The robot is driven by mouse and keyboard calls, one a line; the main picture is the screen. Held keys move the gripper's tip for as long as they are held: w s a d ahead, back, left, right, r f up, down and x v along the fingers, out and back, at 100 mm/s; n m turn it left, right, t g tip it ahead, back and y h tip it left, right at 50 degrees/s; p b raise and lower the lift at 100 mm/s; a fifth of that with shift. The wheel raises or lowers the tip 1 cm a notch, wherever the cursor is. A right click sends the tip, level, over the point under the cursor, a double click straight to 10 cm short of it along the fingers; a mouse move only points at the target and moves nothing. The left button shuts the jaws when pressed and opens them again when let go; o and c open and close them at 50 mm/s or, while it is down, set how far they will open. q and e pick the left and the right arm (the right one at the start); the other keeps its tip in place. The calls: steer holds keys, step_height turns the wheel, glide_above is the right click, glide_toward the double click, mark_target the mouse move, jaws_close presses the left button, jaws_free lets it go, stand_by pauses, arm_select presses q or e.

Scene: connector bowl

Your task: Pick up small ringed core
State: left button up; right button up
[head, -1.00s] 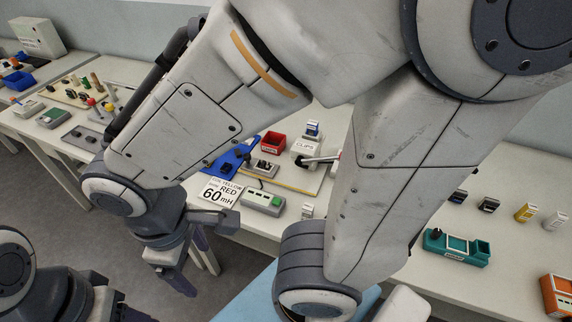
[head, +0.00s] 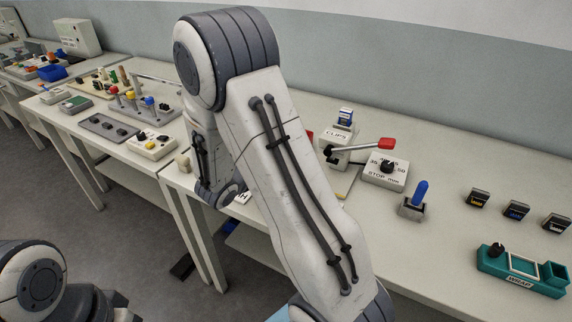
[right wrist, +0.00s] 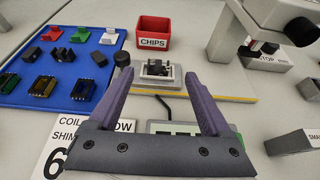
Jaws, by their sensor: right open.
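My right gripper (right wrist: 158,75) is open in the right wrist view, its two purple-grey fingers wide apart with nothing between them. Beyond the fingertips is a small grey fixture (right wrist: 175,82) with a dark part (right wrist: 157,70) in it. A blue tray (right wrist: 28,68) at left holds several dark pieces, some in a middle row (right wrist: 57,55) and some in a front row (right wrist: 82,90). I cannot tell which piece is the small ringed core. My left gripper (head: 118,306) is dark and partly cut off at the head view's lower left. My right arm hides much of the bench there.
A red bin (right wrist: 153,36) stands behind the fixture. A press with a red-tipped lever (head: 350,148), a stop box (head: 386,172) and a blue-handled switch (head: 413,202) stand on the bench.

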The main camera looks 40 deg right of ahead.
steer(key=x, duration=0.5)
steer(key=p+x, duration=0.1)
steer(key=x, duration=0.2)
steer(key=shift+w+a+f, duration=0.1)
steer(key=shift+a+f, duration=0.05)
steer(key=shift+f, duration=0.15)
jaws_close()
